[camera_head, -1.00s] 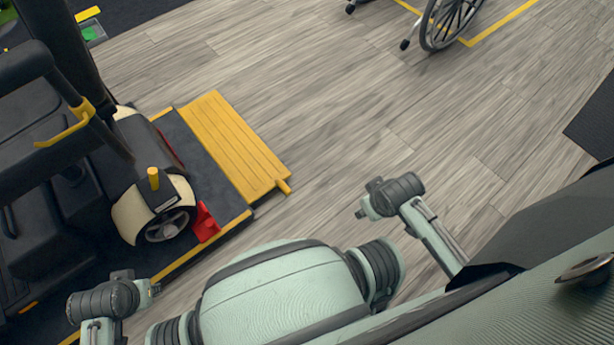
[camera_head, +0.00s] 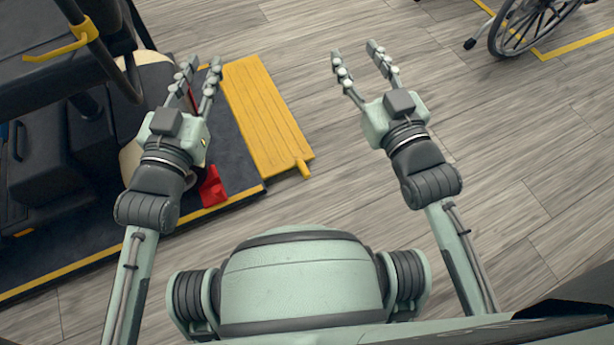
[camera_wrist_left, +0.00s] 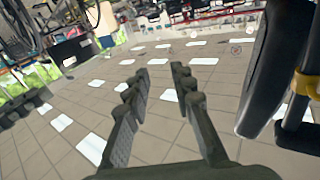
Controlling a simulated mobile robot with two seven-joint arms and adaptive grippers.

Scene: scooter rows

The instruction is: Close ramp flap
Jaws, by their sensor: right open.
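The yellow ramp flap (camera_head: 266,112) lies folded out flat on the wooden floor, along the edge of the dark platform (camera_head: 228,160). A short yellow handle (camera_head: 303,169) sticks out at its near outer corner. My left gripper (camera_head: 198,80) is open and empty, above the platform just left of the flap. In the left wrist view its two fingers (camera_wrist_left: 158,85) stand apart with nothing between them. My right gripper (camera_head: 357,58) is open and empty over bare floor, right of the flap and apart from it.
A dark scooter (camera_head: 60,130) stands on the platform at the left, close to my left arm. A red wedge (camera_head: 212,188) sits by its wheel. A wheelchair (camera_head: 528,25) stands at the upper right on the yellow-lined floor. The floor between is clear.

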